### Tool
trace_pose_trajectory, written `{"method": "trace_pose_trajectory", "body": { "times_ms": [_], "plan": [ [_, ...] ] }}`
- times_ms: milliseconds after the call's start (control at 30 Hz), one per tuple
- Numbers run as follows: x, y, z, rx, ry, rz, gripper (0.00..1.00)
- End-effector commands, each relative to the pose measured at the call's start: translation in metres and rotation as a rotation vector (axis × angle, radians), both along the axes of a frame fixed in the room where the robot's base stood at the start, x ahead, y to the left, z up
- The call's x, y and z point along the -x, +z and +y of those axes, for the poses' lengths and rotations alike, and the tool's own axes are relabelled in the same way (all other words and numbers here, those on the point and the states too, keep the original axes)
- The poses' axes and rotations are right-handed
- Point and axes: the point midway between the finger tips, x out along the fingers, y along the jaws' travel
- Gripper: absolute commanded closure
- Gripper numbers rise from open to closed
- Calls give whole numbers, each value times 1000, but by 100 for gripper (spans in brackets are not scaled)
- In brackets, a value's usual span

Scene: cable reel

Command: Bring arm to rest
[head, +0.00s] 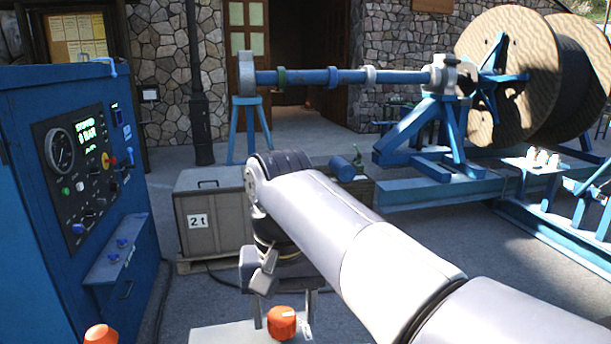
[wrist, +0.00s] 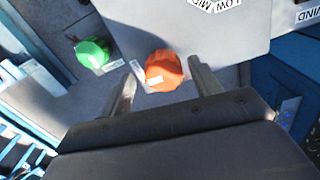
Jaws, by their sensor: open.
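My gripper (head: 283,301) points down, open and empty, at the lower middle of the head view. Its two fingers appear on either side of an orange knob (head: 282,323) on a pale panel. In the wrist view my gripper (wrist: 162,75) shows its fingers left and right of the orange knob (wrist: 164,71), with gaps between; I cannot tell how far down they reach beside it. My arm stretches from the lower right of the head view to the middle.
A green knob (wrist: 92,52) is left of the orange one. Another orange knob (head: 101,335) is at lower left. A blue control cabinet (head: 110,200) stands left, a grey crate (head: 208,218) behind my gripper. A cable reel (head: 505,80) on a blue stand is back right.

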Motion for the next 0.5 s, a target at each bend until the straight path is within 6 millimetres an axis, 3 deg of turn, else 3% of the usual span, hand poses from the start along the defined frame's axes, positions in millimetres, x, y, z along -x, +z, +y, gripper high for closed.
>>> {"method": "trace_pose_trajectory", "body": {
  "times_ms": [300,500],
  "plan": [
    [0,-3,0,0,253,-1,40],
    [0,35,0,-1,259,-4,40]
  ]
}}
